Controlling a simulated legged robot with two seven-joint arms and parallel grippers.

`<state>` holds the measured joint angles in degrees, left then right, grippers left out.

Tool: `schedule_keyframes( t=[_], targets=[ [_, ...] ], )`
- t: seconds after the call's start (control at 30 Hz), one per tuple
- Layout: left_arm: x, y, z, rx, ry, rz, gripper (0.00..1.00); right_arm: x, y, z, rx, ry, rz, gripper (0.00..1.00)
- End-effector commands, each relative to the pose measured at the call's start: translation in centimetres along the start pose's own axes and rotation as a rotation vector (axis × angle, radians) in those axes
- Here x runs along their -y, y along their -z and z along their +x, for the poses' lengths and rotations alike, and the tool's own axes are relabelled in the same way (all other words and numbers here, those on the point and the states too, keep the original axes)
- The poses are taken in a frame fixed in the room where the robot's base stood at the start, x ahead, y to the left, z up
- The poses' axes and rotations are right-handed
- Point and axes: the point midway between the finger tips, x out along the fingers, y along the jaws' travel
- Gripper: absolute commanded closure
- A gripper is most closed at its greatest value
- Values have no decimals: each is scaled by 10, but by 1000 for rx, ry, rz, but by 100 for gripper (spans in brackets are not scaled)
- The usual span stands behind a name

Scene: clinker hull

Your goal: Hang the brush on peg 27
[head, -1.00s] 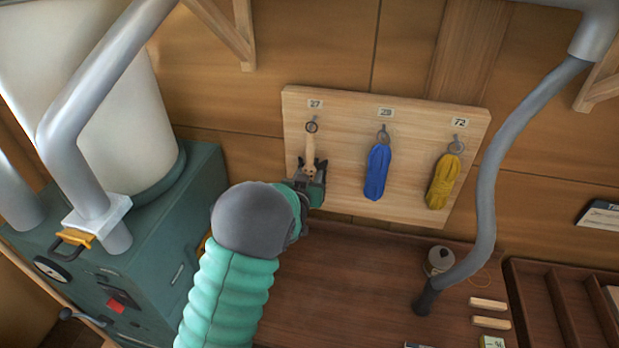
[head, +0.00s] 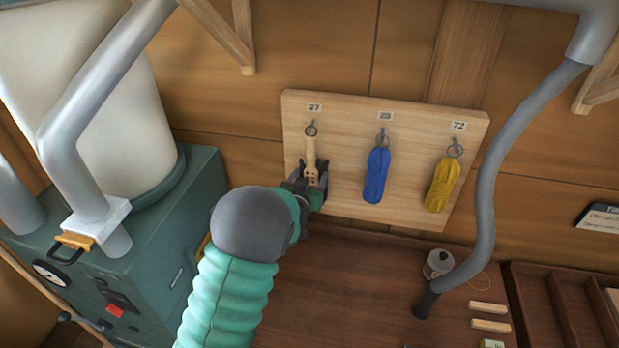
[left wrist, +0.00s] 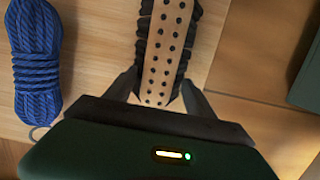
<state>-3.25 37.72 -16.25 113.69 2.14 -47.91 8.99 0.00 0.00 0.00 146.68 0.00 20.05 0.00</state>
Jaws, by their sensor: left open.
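The brush (head: 310,157) hangs by a ring at its top on the peg under the label 27 (head: 314,107), at the left of the wooden board. Its pale handle points up and its lower end is partly hidden by my left gripper. My left gripper (head: 313,172) is open around the lower part of the brush. In the left wrist view the dotted wooden back and dark bristles of the brush (left wrist: 165,50) lie between the two open fingers (left wrist: 160,90). My right gripper is not in view.
A blue rope bundle (head: 376,174) and a yellow rope bundle (head: 442,184) hang on the board (head: 345,200) to the right. A grey hose (head: 487,170) hangs further right. A teal machine (head: 150,270) stands at the left. A wooden bench (head: 340,285) lies below.

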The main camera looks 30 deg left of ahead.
Motion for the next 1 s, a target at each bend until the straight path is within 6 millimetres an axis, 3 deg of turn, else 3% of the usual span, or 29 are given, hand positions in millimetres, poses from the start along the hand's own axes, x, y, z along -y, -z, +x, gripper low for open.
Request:
schedule_keyframes(
  t=[0.17,0.27,0.63,0.7,0.8,1.0],
  targets=[
    [0,-1,-11,-1,0,-1,37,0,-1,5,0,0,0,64],
    [0,-3,-32,-1,-1,-3,37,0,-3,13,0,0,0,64],
    [0,-3,-142,-3,-2,-4,37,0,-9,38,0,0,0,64],
    [-1,-7,-147,-7,0,-2,37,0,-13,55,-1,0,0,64],
    [-1,-5,-157,-4,1,-2,37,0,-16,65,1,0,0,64],
    [0,-3,-166,2,0,0,37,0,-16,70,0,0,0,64]
  ],
)
